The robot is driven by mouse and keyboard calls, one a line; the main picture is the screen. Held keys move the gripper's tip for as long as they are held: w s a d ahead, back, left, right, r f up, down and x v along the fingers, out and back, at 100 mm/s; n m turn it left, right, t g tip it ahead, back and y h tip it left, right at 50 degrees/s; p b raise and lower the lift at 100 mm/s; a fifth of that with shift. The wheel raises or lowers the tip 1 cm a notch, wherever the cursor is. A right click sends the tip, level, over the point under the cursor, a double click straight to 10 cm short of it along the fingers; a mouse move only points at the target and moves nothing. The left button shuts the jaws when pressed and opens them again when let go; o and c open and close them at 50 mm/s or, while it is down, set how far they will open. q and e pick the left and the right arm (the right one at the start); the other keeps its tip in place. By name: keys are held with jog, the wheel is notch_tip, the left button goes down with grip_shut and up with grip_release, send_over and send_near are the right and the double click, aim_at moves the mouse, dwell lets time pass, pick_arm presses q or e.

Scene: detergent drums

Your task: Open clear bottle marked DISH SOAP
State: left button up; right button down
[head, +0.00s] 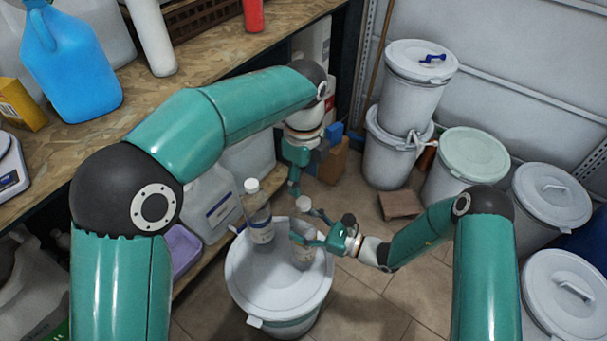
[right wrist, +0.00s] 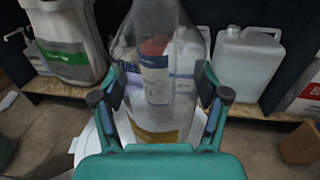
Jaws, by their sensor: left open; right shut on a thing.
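My right gripper (head: 306,239) is shut around the body of a clear bottle (head: 303,256) with a white cap (head: 304,203). The bottle is upright over the lid of a white drum (head: 280,292). In the right wrist view the clear bottle (right wrist: 157,112) stands between both fingers, with a yellowish band low on it. A second clear bottle (head: 260,222) with a white cap (head: 251,185) stands on the drum to the left. I cannot read either label, so I cannot tell which says DISH SOAP. My left gripper (head: 295,188) is open, pointing down above and behind the held bottle's cap.
A wooden shelf (head: 200,60) with a blue jug (head: 68,65) runs along the left. White canisters (head: 213,205) sit below it. Lidded drums (head: 465,165) stand at the right. A brown box (head: 400,205) lies on the tiled floor. The floor in front is clear.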

aim_at(303, 201)
pick_arm(q)
jog(key=m, duration=0.6)
jog(key=shift+m, duration=0.4)
jog(key=m, duration=0.6)
jog(key=shift+w+m, duration=0.1)
jog(key=shift+m, duration=0.3)
jog(key=shift+f, duration=4.1)
jog(key=shift+c, duration=0.4)
